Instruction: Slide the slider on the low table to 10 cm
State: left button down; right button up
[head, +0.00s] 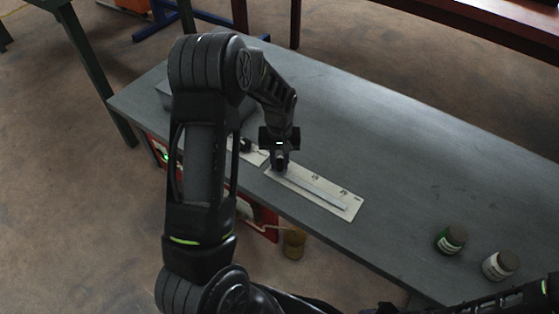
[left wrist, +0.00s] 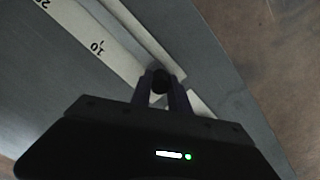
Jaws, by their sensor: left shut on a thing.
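The slider board (head: 349,207) is a pale strip with a raised rail and printed marks, lying along the table's near edge. In the left wrist view the board (left wrist: 68,17) carries a "10" mark and, farther up-left, what looks like a "20". My left gripper (head: 280,168) is at the board's left end, shut on the slider's dark round knob (left wrist: 160,80). The knob sits near that end, on the far side of the "10" mark from the "20". The fingers hide the knob in the head view.
The grey low table (head: 420,150) is mostly clear. A green jar (head: 450,239) and a white jar (head: 500,265) stand at its right. A second pale strip (head: 252,154) lies left of the board, partly behind my arm. A grey box (head: 177,92) sits farther left.

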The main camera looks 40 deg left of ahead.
dwell(0.5)
pick_arm(q)
jog(key=d+p, duration=0.1)
jog(key=d, duration=0.9)
jog(key=shift+w, duration=0.15)
jog(key=c, duration=1.3)
grip_release()
jog(key=shift+o, duration=0.2)
jog(key=shift+r, duration=0.15)
notch_tip(320, 180, up, 8)
jog(key=p, duration=0.2)
jog(key=shift+f, duration=0.2)
